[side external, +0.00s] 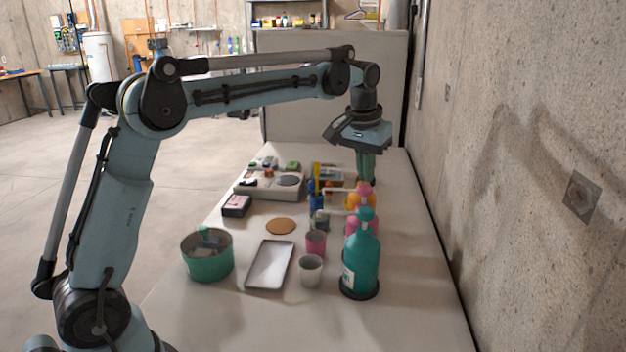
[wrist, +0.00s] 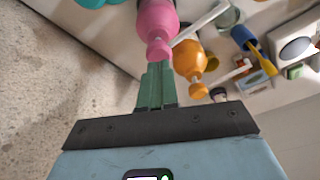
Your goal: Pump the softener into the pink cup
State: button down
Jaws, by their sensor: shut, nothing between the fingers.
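The pink cup (side external: 316,243) stands on the table left of a teal pump bottle (side external: 361,262). Behind the teal bottle stand a pink pump bottle (side external: 351,226) and an orange pump bottle (side external: 354,201), both partly hidden. The pink bottle (wrist: 157,16) and orange bottle (wrist: 188,58) also show in the wrist view. I cannot read which bottle is the softener. My gripper (side external: 366,180) points down with its green fingers shut and empty. In the wrist view its fingertips (wrist: 160,68) appear close to the pink pump head (wrist: 158,48); contact cannot be told.
A pale cup (side external: 310,271) stands before the pink cup. A grey tray (side external: 269,266), green round tub (side external: 207,262) and cork disc (side external: 281,226) lie left. A scale (side external: 266,187) stands further back. The concrete wall (side external: 530,150) runs along the right. The table front is clear.

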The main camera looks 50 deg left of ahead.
jog(key=shift+f, duration=1.3)
jog(key=shift+r, duration=1.4)
notch_tip(320, 180, up, 6)
dwell(0.3)
